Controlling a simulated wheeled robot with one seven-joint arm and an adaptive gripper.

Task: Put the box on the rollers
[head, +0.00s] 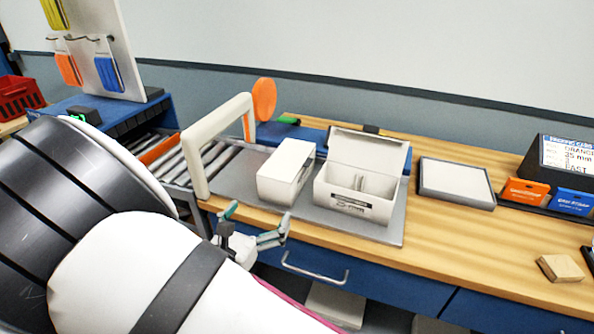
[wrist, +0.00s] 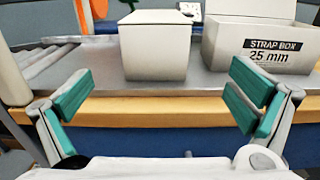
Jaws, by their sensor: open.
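A closed white box (head: 281,178) stands on a grey mat on the bench; it also fills the middle of the wrist view (wrist: 156,54). To its right stands a white strap box (head: 345,200) with its lid up and something pale inside; its front reads "STRAP BOX 25 mm" in the wrist view (wrist: 240,58). The rollers (head: 214,160) lie left of the boxes, past a white arch, and show at the left of the wrist view (wrist: 38,66). My gripper (head: 254,225) is open and empty at the bench's front edge, facing the closed box, its teal-padded fingers apart from it.
The white arch (head: 201,150) with an orange disc (head: 264,98) stands between the boxes and rollers. A grey-white tray (head: 456,182) lies to the right, with orange and blue cards and a screen (head: 568,157) beyond. A wooden block (head: 560,268) lies at front right. The bench between is mostly clear.

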